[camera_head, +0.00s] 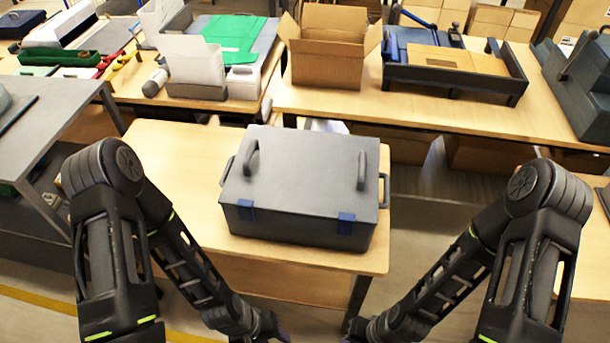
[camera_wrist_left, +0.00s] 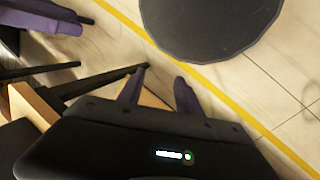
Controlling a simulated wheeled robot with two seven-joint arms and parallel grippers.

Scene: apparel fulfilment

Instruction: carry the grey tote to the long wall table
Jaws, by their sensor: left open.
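The grey tote (camera_head: 300,190) is a closed box with a flat lid, two raised lid handles, blue latches on its front and side handles. It stands upright on a small wooden table (camera_head: 175,150) in the middle of the head view. The long wall table (camera_head: 400,108) stands behind it. Both my arms reach down in front of the small table, apart from the tote. My left gripper (camera_wrist_left: 160,88) is open and empty in the left wrist view, low over the floor. My right arm's end is at the bottom edge of the head view; its fingertips are hidden there.
A grey table (camera_head: 60,110) stands at left. A gap separates the small table from the long one at right.

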